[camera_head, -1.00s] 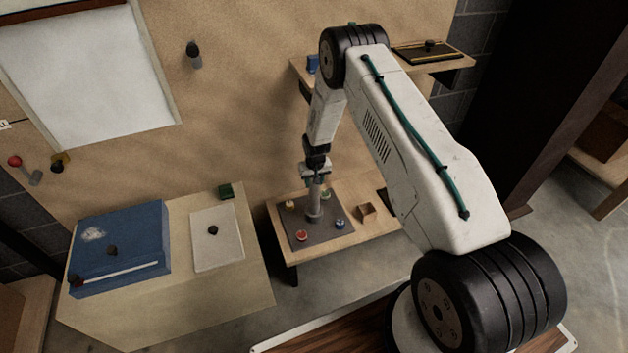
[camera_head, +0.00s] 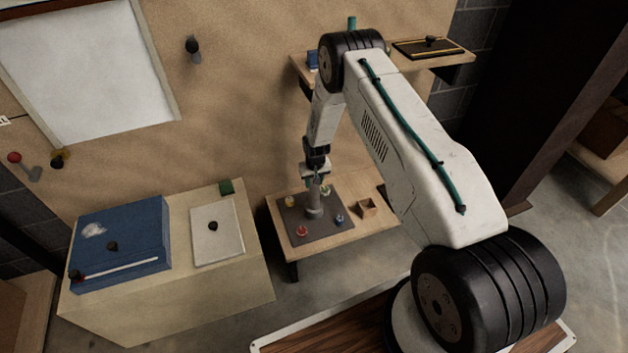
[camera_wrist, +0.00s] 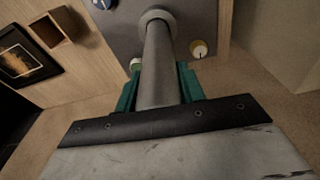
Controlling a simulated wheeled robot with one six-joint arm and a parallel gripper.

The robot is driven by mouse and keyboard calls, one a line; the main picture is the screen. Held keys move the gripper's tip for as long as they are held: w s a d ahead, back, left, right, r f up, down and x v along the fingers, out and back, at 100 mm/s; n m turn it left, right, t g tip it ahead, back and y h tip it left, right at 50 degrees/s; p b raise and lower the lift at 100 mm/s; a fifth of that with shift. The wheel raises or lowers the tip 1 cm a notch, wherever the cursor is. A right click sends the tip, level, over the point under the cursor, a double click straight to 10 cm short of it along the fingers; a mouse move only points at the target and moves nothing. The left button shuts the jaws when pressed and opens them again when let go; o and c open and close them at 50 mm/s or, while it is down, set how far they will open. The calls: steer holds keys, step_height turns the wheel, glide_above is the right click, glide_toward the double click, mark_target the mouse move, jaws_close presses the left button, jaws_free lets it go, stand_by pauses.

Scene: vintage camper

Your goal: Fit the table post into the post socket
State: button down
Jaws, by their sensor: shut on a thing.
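The table post (camera_wrist: 158,62) is a grey cylinder between the green fingers of my gripper (camera_wrist: 160,84) in the wrist view. The fingers are shut on it. Its far end meets the round grey collar of the post socket (camera_wrist: 168,17), and how deep it sits is hidden. In the head view, my gripper (camera_head: 315,181) points down over the dark plate. The post (camera_head: 315,198) stands about upright below it, at the socket (camera_head: 314,211).
Small coloured knobs, including a red one (camera_head: 302,231) and a blue one (camera_head: 339,219), stand around the socket on the dark plate (camera_head: 290,219). An open wooden box (camera_head: 367,208) is to the right. A counter with a blue panel (camera_head: 120,245) is at left.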

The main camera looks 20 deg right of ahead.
steer(key=shift+f, duration=0.45)
steer(key=c, duration=0.8)
jaws_free()
steer(key=shift+f, duration=0.1)
steer(key=shift+s+r, duration=0.25)
steer(key=shift+r, duration=1.7)
steer(key=shift+s+r, duration=0.2)
steer(key=shift+r, duration=1.75)
